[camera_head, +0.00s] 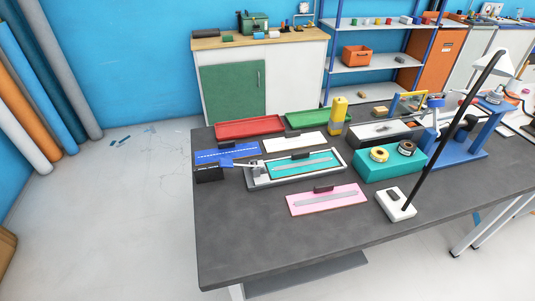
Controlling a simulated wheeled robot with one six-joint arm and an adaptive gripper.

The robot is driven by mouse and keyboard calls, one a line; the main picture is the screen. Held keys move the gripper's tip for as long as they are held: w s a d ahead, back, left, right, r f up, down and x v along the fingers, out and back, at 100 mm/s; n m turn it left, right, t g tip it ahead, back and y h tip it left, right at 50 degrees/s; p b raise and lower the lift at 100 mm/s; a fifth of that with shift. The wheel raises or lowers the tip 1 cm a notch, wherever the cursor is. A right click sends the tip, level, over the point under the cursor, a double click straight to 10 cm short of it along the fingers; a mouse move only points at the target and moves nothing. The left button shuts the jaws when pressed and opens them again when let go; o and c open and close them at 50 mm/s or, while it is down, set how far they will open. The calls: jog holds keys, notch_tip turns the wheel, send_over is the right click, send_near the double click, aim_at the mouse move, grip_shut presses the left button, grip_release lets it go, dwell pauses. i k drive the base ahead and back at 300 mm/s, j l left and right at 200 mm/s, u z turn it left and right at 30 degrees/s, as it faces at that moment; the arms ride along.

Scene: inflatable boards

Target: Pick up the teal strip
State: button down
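The teal strip (290,168) is a flat teal panel with a paler band along it. It lies in a light grey tray (252,184) near the middle of the dark table. A small black block (300,155) sits at its back edge. A pale metal piece reaches from the left to the tray's left end, close to the strip; I cannot tell whether it touches the strip. My gripper is not in view.
On the dark table (260,235) are a blue panel (240,151), a white panel (283,146), a pink panel (300,206), red (250,126) and green (318,117) trays, a teal box (385,170) and a lamp (396,206). The table's front left is clear.

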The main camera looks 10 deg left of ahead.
aim_at(301, 162)
jog(key=i+j+z, duration=0.15)
jog(key=j+z, duration=0.2)
jog(key=j, duration=0.5)
jog(key=j+z, duration=0.4)
jog(key=j, duration=0.45)
jog(key=k+j+z, duration=0.1)
jog(key=j+z, duration=0.25)
jog(key=j, duration=1)
jog(key=k+j, duration=0.15)
jog(key=j, duration=0.9)
jog(key=k+j+z, duration=0.1)
jog(key=j, duration=0.4)
jog(key=k+j, duration=0.1)
jog(key=j, duration=0.4)
